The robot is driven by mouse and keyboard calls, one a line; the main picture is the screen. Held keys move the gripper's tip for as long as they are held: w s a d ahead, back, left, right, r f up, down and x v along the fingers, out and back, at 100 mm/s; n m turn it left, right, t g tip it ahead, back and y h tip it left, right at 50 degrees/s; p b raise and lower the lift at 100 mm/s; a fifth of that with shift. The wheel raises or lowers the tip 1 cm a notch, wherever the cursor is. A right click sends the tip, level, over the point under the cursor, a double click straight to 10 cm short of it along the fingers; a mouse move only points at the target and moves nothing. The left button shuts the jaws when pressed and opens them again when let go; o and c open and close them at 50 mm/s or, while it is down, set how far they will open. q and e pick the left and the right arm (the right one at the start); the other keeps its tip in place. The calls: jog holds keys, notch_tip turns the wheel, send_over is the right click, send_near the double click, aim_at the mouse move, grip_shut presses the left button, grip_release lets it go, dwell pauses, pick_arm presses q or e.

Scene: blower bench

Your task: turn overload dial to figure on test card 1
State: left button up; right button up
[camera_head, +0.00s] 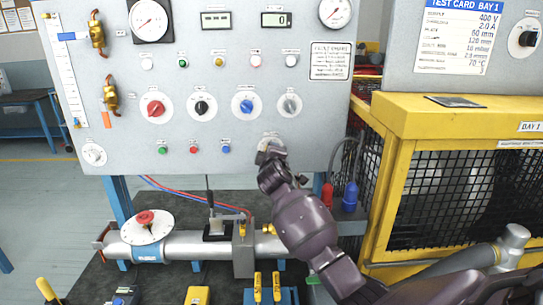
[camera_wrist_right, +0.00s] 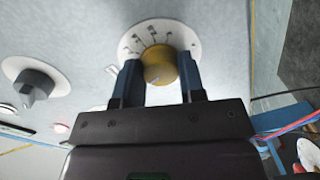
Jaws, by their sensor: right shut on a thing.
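My right gripper (camera_head: 268,150) is at the lower edge of the grey panel, in front of a dial that it mostly hides in the head view. In the right wrist view my right gripper (camera_wrist_right: 160,80) is shut on a brass-yellow dial knob (camera_wrist_right: 159,63), one blue-grey finger on each side. The knob sits on a white dial plate (camera_wrist_right: 183,36) with dark scale marks; its figures are too small to read. A thin dark line on the knob's face points toward lower left. The test card for bay 1 (camera_head: 460,38) lists several values, including 400 V and 2.0 A. My left gripper is out of view.
Above are red (camera_head: 155,108), black (camera_head: 201,107), blue (camera_head: 246,105) and grey (camera_head: 289,105) knobs. The grey knob (camera_wrist_right: 34,88) beside the held dial shows in the wrist view. A pipe (camera_head: 187,245) lies below; a yellow mesh cage (camera_head: 440,120) stands right.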

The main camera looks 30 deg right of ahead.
jog(key=shift+f+m, duration=0.15)
jog(key=shift+m, duration=0.95)
jog(key=o, duration=0.9)
jog(key=v, duration=1)
jog(key=shift+s+a+b, duration=0.2)
jog(key=shift+s+b, duration=0.1)
jog(key=shift+s, duration=0.05)
